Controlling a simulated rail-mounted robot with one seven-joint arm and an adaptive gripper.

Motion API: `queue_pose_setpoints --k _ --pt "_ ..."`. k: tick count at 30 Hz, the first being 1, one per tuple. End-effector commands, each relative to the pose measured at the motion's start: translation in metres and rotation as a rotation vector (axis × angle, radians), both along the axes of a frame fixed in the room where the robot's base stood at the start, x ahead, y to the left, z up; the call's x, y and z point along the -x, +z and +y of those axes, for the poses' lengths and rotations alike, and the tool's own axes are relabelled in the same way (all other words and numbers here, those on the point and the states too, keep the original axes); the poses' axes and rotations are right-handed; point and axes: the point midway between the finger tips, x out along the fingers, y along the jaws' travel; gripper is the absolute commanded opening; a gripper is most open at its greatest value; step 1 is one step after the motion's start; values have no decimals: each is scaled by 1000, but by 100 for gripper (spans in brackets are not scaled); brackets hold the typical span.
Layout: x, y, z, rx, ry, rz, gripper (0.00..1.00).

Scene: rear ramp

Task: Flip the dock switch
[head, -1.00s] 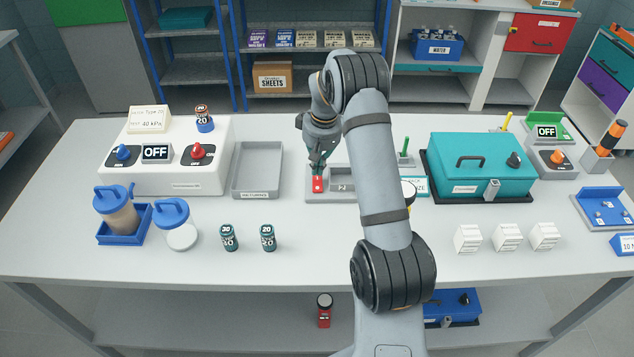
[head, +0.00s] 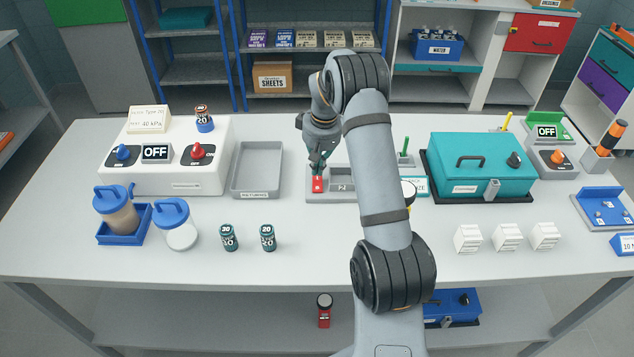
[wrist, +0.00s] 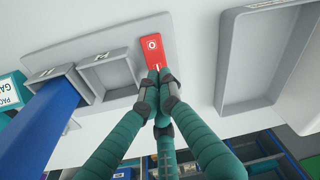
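The dock switch (head: 317,186) is a red rocker on the left end of a grey dock plate (head: 311,198) on the table. In the wrist view the red switch (wrist: 152,46) shows a white O mark on its far half. My gripper (head: 318,172) points down at the switch. In the wrist view the teal fingers of my gripper (wrist: 160,80) are drawn together with nothing between them. Their tips overlap the near end of the switch and hide it; I cannot tell whether they touch it.
A grey tray (head: 257,193) lies left of the dock, and numbered bays (head: 342,186) sit to its right. A teal case (head: 480,188) stands to the right. Two small canisters (head: 268,238) stand in front.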

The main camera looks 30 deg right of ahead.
Motion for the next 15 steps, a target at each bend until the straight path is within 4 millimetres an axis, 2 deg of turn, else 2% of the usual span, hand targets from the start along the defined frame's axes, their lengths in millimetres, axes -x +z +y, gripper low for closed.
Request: queue_pose_setpoints --k 15 --pt "0 -9 0 0 0 0 0"
